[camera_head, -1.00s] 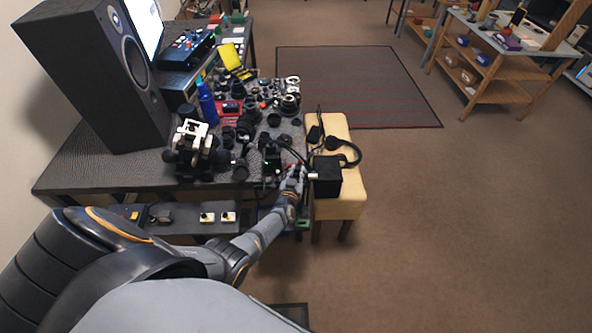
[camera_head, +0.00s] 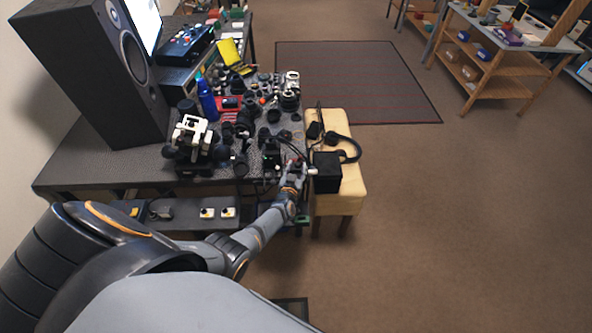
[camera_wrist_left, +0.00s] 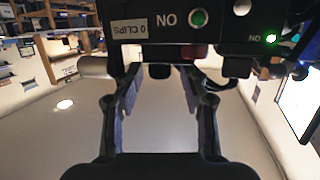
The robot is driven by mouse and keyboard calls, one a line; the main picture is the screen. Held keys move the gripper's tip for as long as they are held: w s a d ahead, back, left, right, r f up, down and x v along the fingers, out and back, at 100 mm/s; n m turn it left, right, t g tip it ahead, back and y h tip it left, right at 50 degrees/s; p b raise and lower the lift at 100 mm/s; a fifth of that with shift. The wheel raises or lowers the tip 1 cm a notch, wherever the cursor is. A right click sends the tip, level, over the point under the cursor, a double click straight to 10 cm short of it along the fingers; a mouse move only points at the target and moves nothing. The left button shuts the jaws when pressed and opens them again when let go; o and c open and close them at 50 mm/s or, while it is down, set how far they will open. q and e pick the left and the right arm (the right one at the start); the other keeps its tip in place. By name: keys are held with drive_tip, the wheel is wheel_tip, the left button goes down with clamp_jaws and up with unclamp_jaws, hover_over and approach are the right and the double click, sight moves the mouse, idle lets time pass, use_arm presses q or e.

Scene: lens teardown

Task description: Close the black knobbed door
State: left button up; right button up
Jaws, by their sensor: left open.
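A square black panel with a pale knob, which looks like the black knobbed door (camera_head: 328,173), stands at the table's right edge in the head view, in front of the yellow stool. Its pale knob (camera_head: 312,171) points left toward my left gripper (camera_head: 301,173). The gripper is open, close to the knob; I cannot tell whether they touch. In the left wrist view my left gripper (camera_wrist_left: 163,85) has its two fingers apart with nothing between them. A pale rounded cylinder (camera_wrist_left: 95,67), perhaps the knob, lies beside the left finger, outside the jaws. My right gripper is out of view.
A black device with a green light (camera_wrist_left: 198,18) and a "0 CLIPS" label is close above the fingers in the wrist view. Many lens parts crowd the table (camera_head: 100,170). Headphones (camera_head: 347,148) lie on the yellow stool (camera_head: 342,203).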

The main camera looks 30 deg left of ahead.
use_arm(q)
drive_tip(key=v, duration=0.8)
idle(0.4)
